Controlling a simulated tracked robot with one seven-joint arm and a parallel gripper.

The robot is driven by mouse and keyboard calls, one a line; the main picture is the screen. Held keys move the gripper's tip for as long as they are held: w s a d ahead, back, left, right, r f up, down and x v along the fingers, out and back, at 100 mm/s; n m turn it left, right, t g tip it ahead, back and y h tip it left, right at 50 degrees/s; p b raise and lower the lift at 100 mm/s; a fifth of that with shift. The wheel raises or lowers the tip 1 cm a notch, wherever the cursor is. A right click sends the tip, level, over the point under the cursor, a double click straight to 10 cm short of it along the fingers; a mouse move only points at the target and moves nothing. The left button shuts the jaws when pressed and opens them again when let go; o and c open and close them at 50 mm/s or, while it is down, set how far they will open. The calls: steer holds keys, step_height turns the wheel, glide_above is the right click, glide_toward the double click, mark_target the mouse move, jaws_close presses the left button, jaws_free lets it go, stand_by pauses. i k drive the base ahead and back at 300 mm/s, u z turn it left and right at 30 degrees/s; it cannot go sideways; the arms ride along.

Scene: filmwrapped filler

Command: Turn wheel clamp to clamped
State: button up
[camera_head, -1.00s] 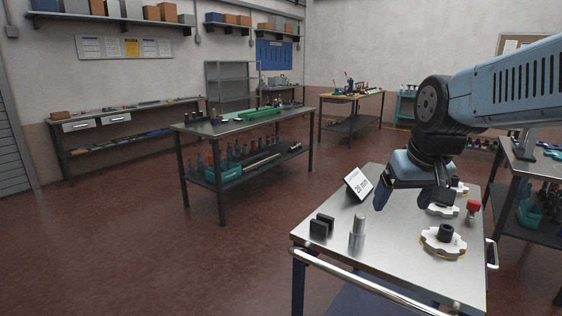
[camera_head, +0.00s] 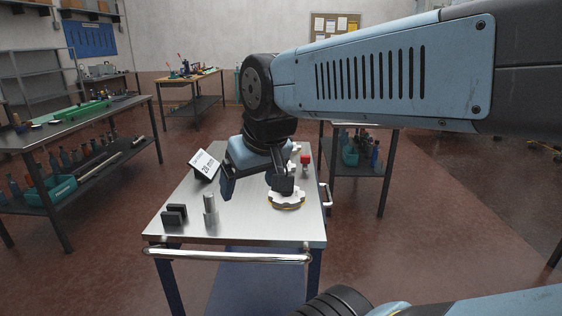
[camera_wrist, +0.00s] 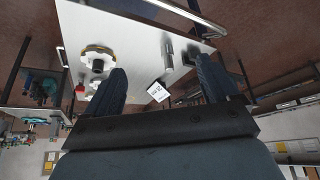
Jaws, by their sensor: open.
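A white scalloped wheel (camera_head: 287,202) with a yellowish rim lies on the right part of the steel-topped cart (camera_head: 265,231). It also shows in the wrist view (camera_wrist: 97,50) with a black hub. In the head view one finger of my gripper (camera_head: 255,194) covers the hub. My gripper (camera_wrist: 160,66) is open and empty above the cart, its fingers wide apart. In the wrist view the wheel lies outside the gap, to the left of the left finger. I cannot tell whether that finger touches it. Which part is the wheel clamp is not clear.
On the cart stand a size sign (camera_head: 204,164), a black block (camera_head: 174,215), a steel cylinder (camera_head: 210,209) and a red knob (camera_head: 305,159). More white wheel parts are partly hidden behind my gripper. A rail (camera_head: 228,255) runs along the cart's front edge.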

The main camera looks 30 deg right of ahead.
mark_target(304, 159)
steer(key=u, duration=1.5)
steer(key=k, duration=1.25)
steer(key=z, duration=1.55)
steer(key=i, duration=0.85)
steer(key=z, duration=0.1)
